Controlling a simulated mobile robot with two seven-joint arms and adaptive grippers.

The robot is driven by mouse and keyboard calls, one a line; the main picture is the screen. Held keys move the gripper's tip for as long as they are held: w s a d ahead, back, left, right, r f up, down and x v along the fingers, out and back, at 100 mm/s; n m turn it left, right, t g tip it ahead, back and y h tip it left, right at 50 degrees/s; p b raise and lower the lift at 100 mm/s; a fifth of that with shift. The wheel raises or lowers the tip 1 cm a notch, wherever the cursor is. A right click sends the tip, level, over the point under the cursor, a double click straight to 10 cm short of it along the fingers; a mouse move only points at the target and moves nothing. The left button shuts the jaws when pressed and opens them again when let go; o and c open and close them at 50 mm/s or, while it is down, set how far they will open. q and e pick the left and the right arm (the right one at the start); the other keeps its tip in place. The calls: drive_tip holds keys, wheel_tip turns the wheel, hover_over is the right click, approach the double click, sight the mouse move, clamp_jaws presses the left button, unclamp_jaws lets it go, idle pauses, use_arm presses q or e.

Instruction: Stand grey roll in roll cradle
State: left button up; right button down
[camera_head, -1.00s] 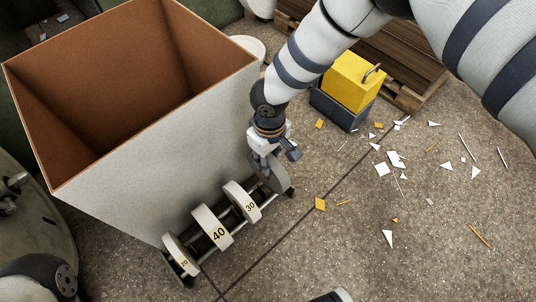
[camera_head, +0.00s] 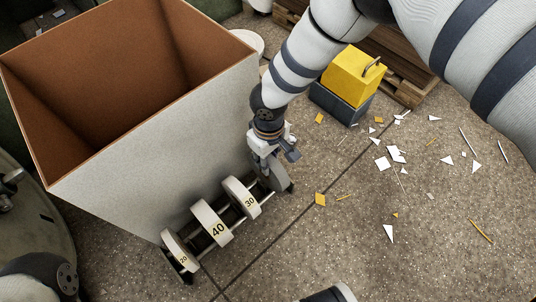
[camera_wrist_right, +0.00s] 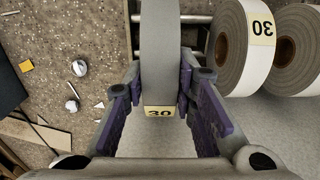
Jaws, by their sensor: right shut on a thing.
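The grey roll (camera_head: 279,176) stands upright on edge at the far right end of the roll cradle (camera_head: 290,187), in line with the other rolls. My right gripper (camera_head: 268,162) is shut on it from above. In the right wrist view the grey roll (camera_wrist_right: 160,55) sits between the two purple-padded fingers, with a 30 label at its near edge. The cradle's rails (camera_wrist_right: 199,19) show on both sides of it. Whether its underside touches the rails is hidden. My left gripper is not in view.
White rolls marked 30 (camera_head: 242,198), 40 (camera_head: 212,225) and 20 (camera_head: 179,250) stand in the cradle. A tall open box (camera_head: 150,150) rises right behind them. A yellow block (camera_head: 352,76) sits in a dark bin (camera_head: 340,104). Scraps (camera_head: 396,154) litter the floor at right.

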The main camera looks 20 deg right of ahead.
drive_tip(key=shift+f+b, duration=0.35)
drive_tip(key=shift+f, duration=0.55)
drive_tip(key=c, duration=1.2)
unclamp_jaws()
drive_tip(key=shift+c, duration=0.2)
